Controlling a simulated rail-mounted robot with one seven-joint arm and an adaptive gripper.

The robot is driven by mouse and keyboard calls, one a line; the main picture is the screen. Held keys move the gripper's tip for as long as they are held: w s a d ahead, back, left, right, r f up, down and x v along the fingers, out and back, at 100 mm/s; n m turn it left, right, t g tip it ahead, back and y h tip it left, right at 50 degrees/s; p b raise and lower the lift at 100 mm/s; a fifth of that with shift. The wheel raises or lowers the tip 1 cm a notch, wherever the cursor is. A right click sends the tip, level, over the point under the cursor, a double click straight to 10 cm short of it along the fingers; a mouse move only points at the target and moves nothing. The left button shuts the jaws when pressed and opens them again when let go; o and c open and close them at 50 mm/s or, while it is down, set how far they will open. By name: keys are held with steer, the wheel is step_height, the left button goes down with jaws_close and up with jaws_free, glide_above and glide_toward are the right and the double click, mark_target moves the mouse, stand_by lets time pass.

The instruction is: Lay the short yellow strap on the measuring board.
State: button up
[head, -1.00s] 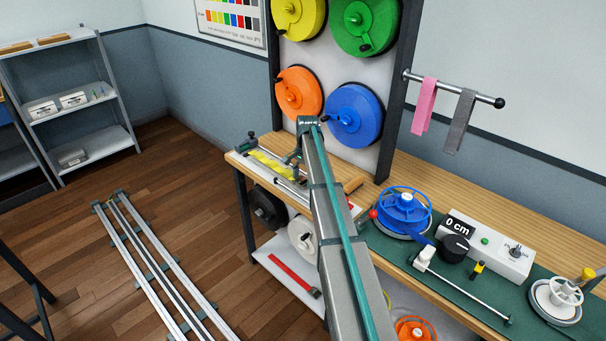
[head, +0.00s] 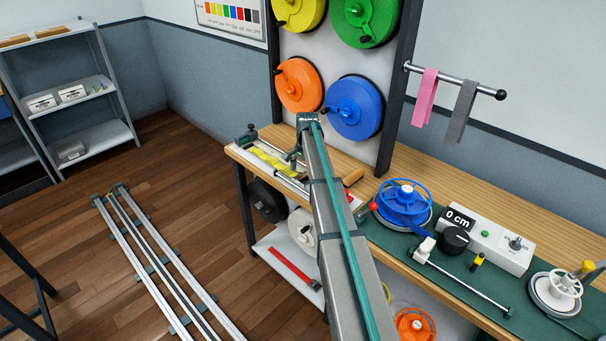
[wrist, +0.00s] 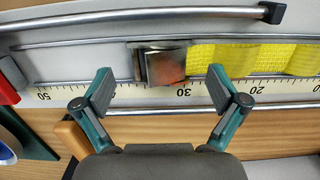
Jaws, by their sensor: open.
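The yellow strap (wrist: 255,58) lies along the measuring board (wrist: 60,66), with raised, wavy patches on it. A shiny metal buckle or end piece (wrist: 160,64) is at its left end, near the 30 mark in the wrist view. My gripper (wrist: 160,92) is open and empty, its two fingers spread to either side of the metal piece, apart from it in the picture. In the head view the yellow strap (head: 270,158) shows on the board at the bench's far left end. My arm hides part of the board, and the strap's right end is outside the wrist view.
Metal rails (wrist: 140,18) run along the board. A wooden strip (wrist: 270,133) lies along its near side. A red piece (wrist: 6,90) is at the left. On the bench stand a blue reel (head: 403,203), a counter box (head: 490,240) reading 0 cm and a white reel (head: 556,292).

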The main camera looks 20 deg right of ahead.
step_height(320, 180, up, 12)
steer(key=d, duration=0.1)
steer(key=shift+w, duration=0.2)
stand_by(0.3)
